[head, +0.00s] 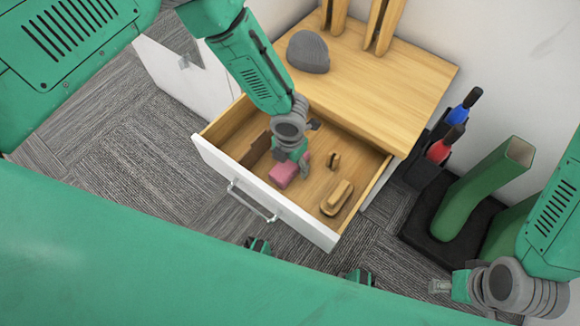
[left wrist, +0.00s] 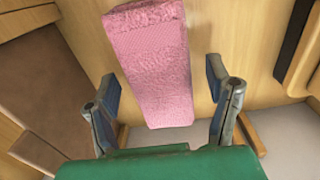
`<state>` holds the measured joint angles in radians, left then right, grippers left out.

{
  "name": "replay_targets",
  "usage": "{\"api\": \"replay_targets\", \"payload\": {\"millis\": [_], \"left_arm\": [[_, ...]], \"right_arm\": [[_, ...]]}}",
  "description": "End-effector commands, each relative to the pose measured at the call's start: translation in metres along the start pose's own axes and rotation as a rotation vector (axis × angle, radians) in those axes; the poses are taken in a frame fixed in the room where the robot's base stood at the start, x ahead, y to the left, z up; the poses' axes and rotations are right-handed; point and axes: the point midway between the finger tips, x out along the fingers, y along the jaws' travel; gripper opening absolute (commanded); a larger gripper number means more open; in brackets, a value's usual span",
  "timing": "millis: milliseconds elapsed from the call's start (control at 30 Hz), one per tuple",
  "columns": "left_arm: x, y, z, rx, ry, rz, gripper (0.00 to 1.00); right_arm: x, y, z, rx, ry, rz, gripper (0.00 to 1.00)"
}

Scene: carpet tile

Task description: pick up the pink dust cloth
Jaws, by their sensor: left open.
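The pink dust cloth (head: 283,175) lies in the open wooden drawer (head: 225,131), near its front wall. In the left wrist view it is a fuzzy pink block (left wrist: 155,62), lying lengthwise between my open fingers. My left gripper (head: 292,160) is over the drawer, right by the cloth, and partly covers it in the head view. My right gripper (head: 446,286) is at the lower right, away from the drawer.
A wooden brush-like block (head: 336,198) and a small wooden piece (head: 333,160) lie right of the cloth in the drawer. A brown divider (head: 256,147) stands at left. A grey dome (head: 308,52) is on the cabinet top.

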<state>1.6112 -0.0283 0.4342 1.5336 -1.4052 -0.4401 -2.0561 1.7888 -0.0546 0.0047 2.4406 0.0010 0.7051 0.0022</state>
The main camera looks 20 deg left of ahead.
Motion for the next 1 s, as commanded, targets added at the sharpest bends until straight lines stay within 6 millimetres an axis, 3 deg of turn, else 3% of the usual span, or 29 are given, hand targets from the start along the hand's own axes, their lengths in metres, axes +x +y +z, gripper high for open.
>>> {"api": "replay_targets", "payload": {"millis": [100,133,267,633,1000], "left_arm": [[-0.002,0.000,0.000,0.000,-0.001,0.000,0.72],[-0.002,0.000,0.000,0.000,-0.001,0.000,0.65],[-0.002,0.000,0.000,0.000,0.000,0.000,0.20],[-0.008,0.000,0.001,0.000,-0.001,0.000,0.21],[-0.079,0.000,0.001,0.002,-0.001,0.000,0.21]], "right_arm": [[-0.001,0.000,0.000,0.000,0.000,0.000,0.40],[-0.001,0.000,0.000,0.000,0.000,0.000,0.40],[-0.001,0.000,0.000,0.000,0.000,0.000,0.40],[-0.004,0.000,0.000,0.000,0.000,0.000,0.40],[-0.036,0.000,-0.002,0.000,0.000,0.000,0.40]]}}
